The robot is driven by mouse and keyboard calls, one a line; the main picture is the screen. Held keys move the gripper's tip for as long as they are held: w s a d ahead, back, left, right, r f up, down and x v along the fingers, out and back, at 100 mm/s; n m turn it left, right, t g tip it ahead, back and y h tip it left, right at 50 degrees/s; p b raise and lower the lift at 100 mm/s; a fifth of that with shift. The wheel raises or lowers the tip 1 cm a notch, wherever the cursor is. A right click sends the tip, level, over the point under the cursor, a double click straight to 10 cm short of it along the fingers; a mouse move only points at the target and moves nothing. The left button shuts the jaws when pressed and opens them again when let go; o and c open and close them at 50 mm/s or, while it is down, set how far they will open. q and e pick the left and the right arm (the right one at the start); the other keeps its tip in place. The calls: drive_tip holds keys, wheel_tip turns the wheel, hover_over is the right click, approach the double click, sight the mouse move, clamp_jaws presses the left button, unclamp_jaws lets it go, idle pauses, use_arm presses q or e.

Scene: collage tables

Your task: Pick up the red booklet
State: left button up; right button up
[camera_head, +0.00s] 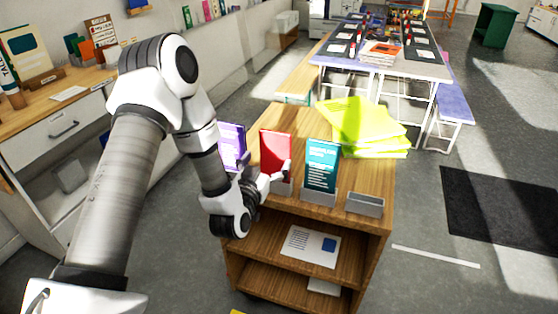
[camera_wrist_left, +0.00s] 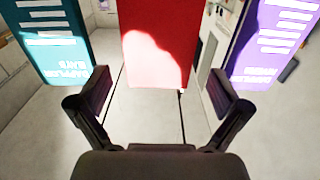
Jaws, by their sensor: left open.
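The red booklet (camera_head: 275,152) stands upright in a small grey holder on top of the wooden shelf unit, between a purple booklet (camera_head: 232,145) and a teal booklet (camera_head: 321,166). My left gripper (camera_head: 280,176) is at the red booklet's lower part, partly overlapping it in the head view. In the left wrist view the red booklet (camera_wrist_left: 158,40) is straight ahead, and the open fingers of my left gripper (camera_wrist_left: 158,98) are spread to either side of its near end. I cannot tell whether they touch it. My right gripper is not in view.
An empty grey holder (camera_head: 365,204) stands right of the teal booklet. A yellow-green stack (camera_head: 362,128) lies behind on the same wooden top (camera_head: 262,118). A lower shelf holds a white sheet (camera_head: 311,245). The teal (camera_wrist_left: 52,40) and purple (camera_wrist_left: 268,42) booklets flank the fingers closely.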

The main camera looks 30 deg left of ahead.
sight(274, 149)
use_arm(q)
drive_tip(key=p+x, duration=0.1)
drive_tip(key=x, duration=0.4)
drive_tip(key=shift+w+d+r+p, duration=0.1)
drive_tip(key=shift+w+r+p, duration=0.15)
drive_tip(key=shift+p, duration=0.15)
drive_tip(key=shift+w+f, duration=0.1)
drive_tip(key=shift+w, duration=0.1)
drive_tip(key=c, duration=1.4)
drive_tip(key=shift+o, duration=0.2)
